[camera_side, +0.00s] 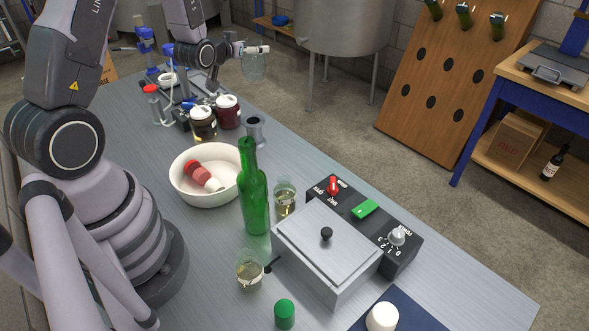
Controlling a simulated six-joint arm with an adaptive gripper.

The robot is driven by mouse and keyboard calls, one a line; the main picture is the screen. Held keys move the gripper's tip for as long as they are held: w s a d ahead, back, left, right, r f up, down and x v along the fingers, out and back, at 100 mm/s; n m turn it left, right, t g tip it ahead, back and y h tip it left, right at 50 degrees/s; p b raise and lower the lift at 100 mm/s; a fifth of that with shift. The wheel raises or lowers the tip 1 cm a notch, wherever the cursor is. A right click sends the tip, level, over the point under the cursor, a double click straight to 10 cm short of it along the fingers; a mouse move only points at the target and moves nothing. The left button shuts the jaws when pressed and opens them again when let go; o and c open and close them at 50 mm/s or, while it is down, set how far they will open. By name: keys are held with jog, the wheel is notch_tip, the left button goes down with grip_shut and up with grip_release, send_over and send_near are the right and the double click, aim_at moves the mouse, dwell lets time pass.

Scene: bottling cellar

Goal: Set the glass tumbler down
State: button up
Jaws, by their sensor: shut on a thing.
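My gripper (262,49) is at the top of the view, near the far end of the table. It is shut on a clear glass tumbler (254,67), which hangs upright below the fingers and looks empty. The tumbler is in the air and, in the picture, shows against the floor beyond the table's edge. I cannot tell its exact height or whether it is over the table (450,287).
Dark jars (203,123) stand nearest the tumbler on the table. A white bowl (206,202) with a red-and-white object, a green bottle (254,195), glasses with pale liquid (250,272) and a lidded metal box (322,245) stand closer. A strip along the right edge is clear.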

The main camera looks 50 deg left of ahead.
jog(key=s+a+f+n+g+y, duration=0.3)
jog(key=s+a+f+n+y, duration=0.1)
jog(key=s+a, duration=0.25)
jog(key=s+a+f+n+g+y, duration=0.3)
jog(key=s+a+f+n+g, duration=0.15)
jog(key=a, duration=0.35)
jog(key=s+a+f+n+g+y, duration=0.1)
jog(key=s+a+f+n+g, duration=0.15)
jog(key=s, duration=0.45)
jog(key=s+a+f+n+g+y, duration=0.1)
jog(key=s+a+n+g, duration=0.25)
jog(key=s, duration=0.35)
jog(key=shift+g, duration=0.45)
jog(key=shift+s+d+f, duration=0.15)
jog(key=shift+f, duration=1.8)
jog(key=shift+s+d+f, duration=0.1)
jog(key=shift+f, duration=1.8)
jog(key=shift+f, duration=0.15)
jog(key=o, duration=1.2)
